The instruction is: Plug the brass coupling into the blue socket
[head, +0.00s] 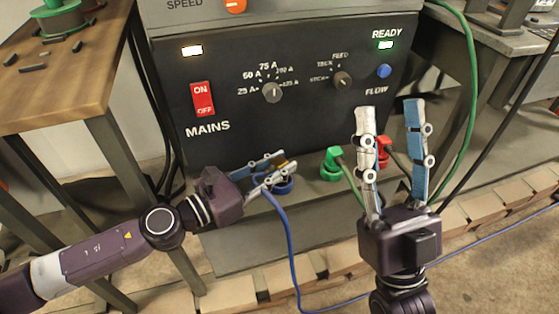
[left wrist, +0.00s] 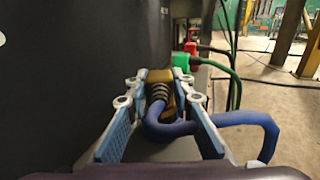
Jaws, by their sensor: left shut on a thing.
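The brass coupling (head: 284,168) is between the fingers of my left gripper (head: 275,164), at the foot of the machine's dark front panel. In the left wrist view the brass coupling (left wrist: 160,76) shows between the fingertips, with dark rings and a blue hose (left wrist: 170,131) bending off to the right. The blue socket (head: 284,187) is right below and behind the fingers in the head view, partly covered by them. Whether the coupling is seated in it or only close to it, I cannot tell. My right gripper (head: 390,106) is open and empty, raised in front of the panel's right part.
A green plug (head: 331,164) and a red plug (head: 384,146), both with cables, are to the right of the blue socket. The panel has a red MAINS switch (head: 202,99) and knobs. A wooden table (head: 75,60) stands at left. The blue hose runs to the floor.

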